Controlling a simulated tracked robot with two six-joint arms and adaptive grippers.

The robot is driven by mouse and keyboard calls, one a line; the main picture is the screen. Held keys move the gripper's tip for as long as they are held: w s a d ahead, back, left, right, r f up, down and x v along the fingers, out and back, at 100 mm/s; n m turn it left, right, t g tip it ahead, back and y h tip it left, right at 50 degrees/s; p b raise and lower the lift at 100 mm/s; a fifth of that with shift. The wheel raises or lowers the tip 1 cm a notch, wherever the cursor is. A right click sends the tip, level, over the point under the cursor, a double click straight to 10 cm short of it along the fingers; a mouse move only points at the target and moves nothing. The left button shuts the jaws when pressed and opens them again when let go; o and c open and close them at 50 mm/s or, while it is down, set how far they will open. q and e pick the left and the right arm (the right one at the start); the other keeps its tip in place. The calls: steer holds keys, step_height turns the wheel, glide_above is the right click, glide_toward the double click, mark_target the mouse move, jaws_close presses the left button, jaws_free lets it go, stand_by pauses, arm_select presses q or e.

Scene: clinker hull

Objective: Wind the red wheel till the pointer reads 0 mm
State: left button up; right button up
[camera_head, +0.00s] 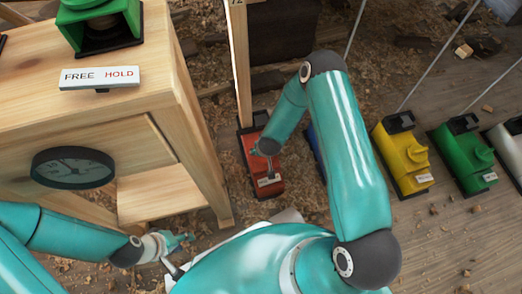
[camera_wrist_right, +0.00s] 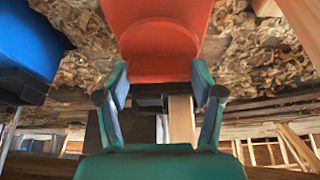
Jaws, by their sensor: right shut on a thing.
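The red unit (camera_head: 254,150) stands on the ground at the foot of an upright wooden post (camera_head: 241,65). My right arm reaches over to it, and my right gripper (camera_head: 266,150) is at its top, small in the head view. In the right wrist view, my right gripper (camera_wrist_right: 160,78) has its two fingers on either side of the red wheel part (camera_wrist_right: 158,68), shut on it. The wheel's outline is mostly hidden. My left gripper (camera_head: 182,241) is low beside the wooden bench, away from the red unit; its finger gap is unclear.
A wooden bench (camera_head: 100,100) at left carries a green device (camera_head: 100,22), a FREE/HOLD plate (camera_head: 100,78) and a dark dial (camera_head: 73,168). Yellow (camera_head: 403,155) and green (camera_head: 465,153) units stand to the right. A blue unit (camera_wrist_right: 35,45) is beside the red one. Wood chips litter the floor.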

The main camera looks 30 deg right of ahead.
steer(key=shift+o, duration=0.2)
steer(key=shift+a, duration=0.35)
steer(key=shift+d, duration=0.1)
steer(key=shift+r+p, duration=0.1)
steer(key=shift+p, duration=0.2)
